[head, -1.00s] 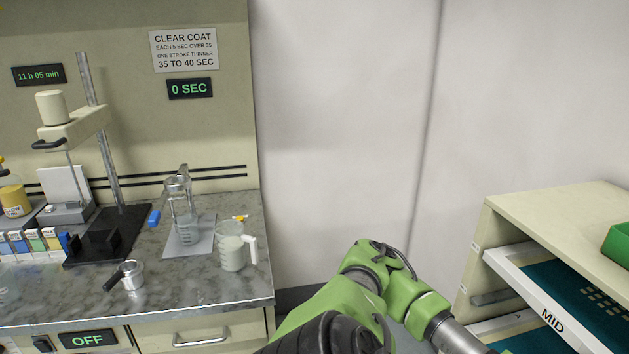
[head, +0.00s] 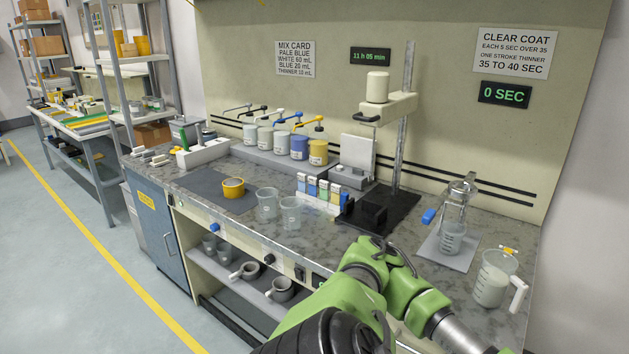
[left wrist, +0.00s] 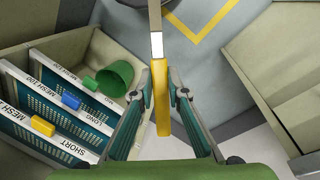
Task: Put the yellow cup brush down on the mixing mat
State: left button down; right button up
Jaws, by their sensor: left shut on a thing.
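In the left wrist view my left gripper (left wrist: 160,92) is shut on the yellow handle of the cup brush (left wrist: 162,110). The brush's pale shank (left wrist: 156,45) runs up to the top edge of that view; its far end is cut off. In the head view a dark grey mat (head: 192,182), apparently the mixing mat, lies flat on the left part of the counter. The brush does not show in the head view. My green arm (head: 350,300) is at lower centre; its gripper is not visible there.
Two clear beakers (head: 267,205) stand near the mat's right edge. Several paint cans (head: 282,143) line the back. The mat's left part looks bare.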

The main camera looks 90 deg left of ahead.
aim_at(207, 182)
jog(key=j+u, duration=0.25)
jog(key=u, duration=0.2)
jog(key=j+u, duration=0.3)
jog(key=u, duration=0.15)
jog(key=j+u, duration=0.25)
jog(key=u, duration=0.2)
jog(key=j+u, duration=0.3)
jog(key=u, duration=0.2)
